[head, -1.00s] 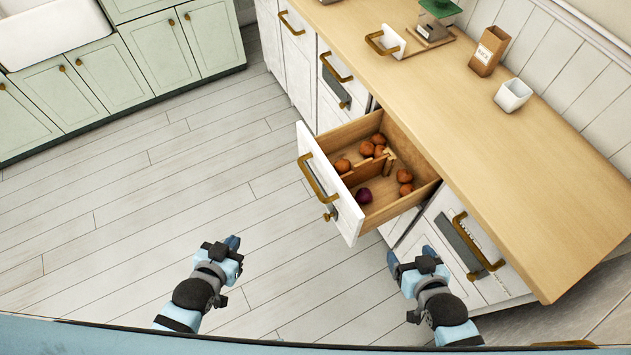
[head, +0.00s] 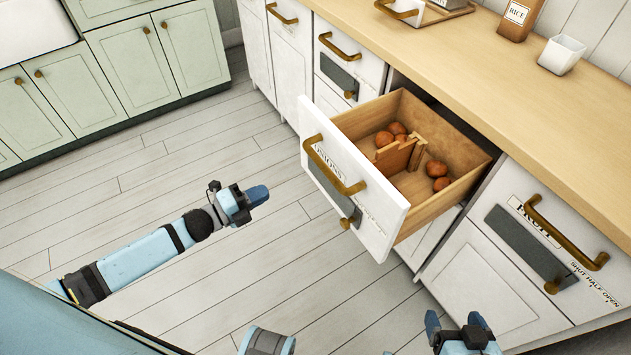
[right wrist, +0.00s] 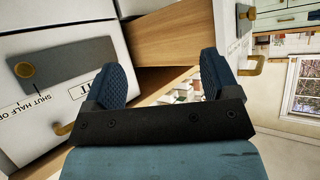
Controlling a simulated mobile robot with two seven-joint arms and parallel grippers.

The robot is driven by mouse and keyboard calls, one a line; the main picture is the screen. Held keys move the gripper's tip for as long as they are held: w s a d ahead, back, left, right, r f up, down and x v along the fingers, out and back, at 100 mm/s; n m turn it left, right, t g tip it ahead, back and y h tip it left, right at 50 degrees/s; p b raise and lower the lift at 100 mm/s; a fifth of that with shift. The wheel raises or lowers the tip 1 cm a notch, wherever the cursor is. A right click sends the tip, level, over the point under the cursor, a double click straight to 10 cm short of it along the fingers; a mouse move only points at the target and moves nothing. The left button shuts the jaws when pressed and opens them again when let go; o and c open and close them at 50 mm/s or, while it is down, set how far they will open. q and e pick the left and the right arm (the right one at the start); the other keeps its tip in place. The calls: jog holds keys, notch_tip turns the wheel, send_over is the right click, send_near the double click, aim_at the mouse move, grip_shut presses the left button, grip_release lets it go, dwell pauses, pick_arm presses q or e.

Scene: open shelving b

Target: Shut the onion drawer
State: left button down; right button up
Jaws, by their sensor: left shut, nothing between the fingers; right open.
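The onion drawer (head: 385,225) is pulled well out of the counter unit. Its white front has a brass handle (head: 333,167) and an "ONIONS" label (head: 327,160). Several onions (head: 437,169) lie inside around a wooden divider (head: 399,157). My left gripper (head: 257,195) is shut and empty, to the left of the drawer front and apart from it. My right gripper (head: 455,322) is at the bottom edge, below the drawer and partly cut off. In the right wrist view its fingers (right wrist: 164,82) are open with nothing between them, and the drawer's wooden side (right wrist: 170,42) shows beyond.
The shut fruit drawer (head: 527,250) is right of the onion drawer, with its own brass handle. The wooden counter (head: 480,65) above holds a rice box (head: 518,15) and a white cup (head: 562,54). The floor (head: 170,190) left of the drawer is clear.

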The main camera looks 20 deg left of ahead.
pick_arm(q)
jog(key=b, duration=0.2)
send_over(309, 170)
jog(key=s+d, duration=0.2)
jog(key=s, duration=0.2)
jog(key=shift+s+a, duration=0.1)
jog(key=shift+s, duration=0.1)
pick_arm(e)
jog(key=shift+w+a+r, duration=0.15)
jog(key=shift+r, duration=0.05)
jog(key=shift+f, duration=0.2)
